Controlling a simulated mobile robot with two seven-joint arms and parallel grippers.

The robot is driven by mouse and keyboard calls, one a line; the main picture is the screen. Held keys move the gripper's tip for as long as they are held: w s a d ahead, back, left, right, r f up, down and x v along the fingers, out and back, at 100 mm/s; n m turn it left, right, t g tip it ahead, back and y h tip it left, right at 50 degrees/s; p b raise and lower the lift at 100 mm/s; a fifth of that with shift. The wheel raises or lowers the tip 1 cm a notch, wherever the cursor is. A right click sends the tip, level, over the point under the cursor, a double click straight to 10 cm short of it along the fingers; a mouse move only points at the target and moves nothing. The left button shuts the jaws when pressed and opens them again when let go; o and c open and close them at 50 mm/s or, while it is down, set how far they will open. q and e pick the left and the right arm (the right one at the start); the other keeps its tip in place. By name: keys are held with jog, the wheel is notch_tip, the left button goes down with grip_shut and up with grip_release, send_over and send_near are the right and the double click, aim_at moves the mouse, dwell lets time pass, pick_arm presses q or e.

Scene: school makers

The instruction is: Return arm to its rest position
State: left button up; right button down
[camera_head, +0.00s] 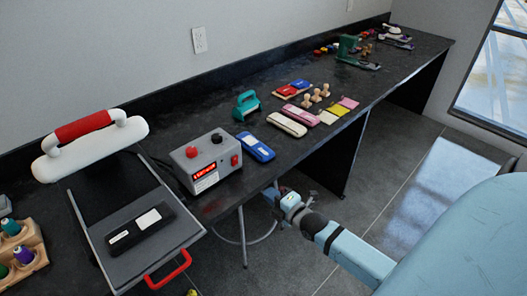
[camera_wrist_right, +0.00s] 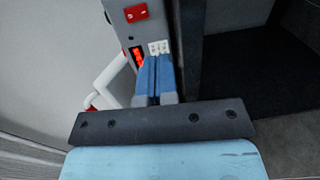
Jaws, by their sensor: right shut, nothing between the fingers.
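My right gripper (camera_head: 270,190) is in front of the black table's front edge, at the end of my light blue forearm. In the right wrist view its two blue fingers (camera_wrist_right: 158,58) lie side by side, shut, with nothing between them. They point toward the grey control box (camera_wrist_right: 133,35), which shows behind them with a red display. In the head view the control box (camera_head: 205,162) stands on the table, up and left of the gripper, apart from it. My left gripper is not in view.
The black table (camera_head: 222,204) runs along the wall. A heat press (camera_head: 85,200) with a red-and-white handle stands left, a thread spool rack (camera_head: 25,255) beside it. A blue case (camera_head: 256,147), stamps and pads lie farther along. A stool (camera_head: 243,235) is below the gripper. Floor at right is clear.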

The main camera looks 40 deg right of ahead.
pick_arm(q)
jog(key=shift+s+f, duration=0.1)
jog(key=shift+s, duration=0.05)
pick_arm(e)
jog(key=s+a+f+m+g+y, duration=0.1)
jog(key=s+a+f+m+g, duration=0.25)
jog(key=s+a+m, duration=0.55)
jog(key=s+a+f+m+g+y, duration=0.1)
jog(key=s+a+f+m+g, duration=0.25)
jog(key=s+a+m, duration=0.6)
pick_arm(q)
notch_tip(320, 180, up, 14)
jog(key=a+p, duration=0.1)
jog(key=p, duration=1.5)
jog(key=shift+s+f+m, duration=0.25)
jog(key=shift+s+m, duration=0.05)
pick_arm(e)
notch_tip(320, 180, up, 13)
jog(key=w+n+t, duration=0.1)
jog(key=n, duration=0.1)
jog(key=shift+w, duration=0.2)
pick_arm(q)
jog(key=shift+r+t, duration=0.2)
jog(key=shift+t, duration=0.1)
pick_arm(e)
jog(key=shift+r+n, duration=0.1)
jog(key=shift+n, duration=0.15)
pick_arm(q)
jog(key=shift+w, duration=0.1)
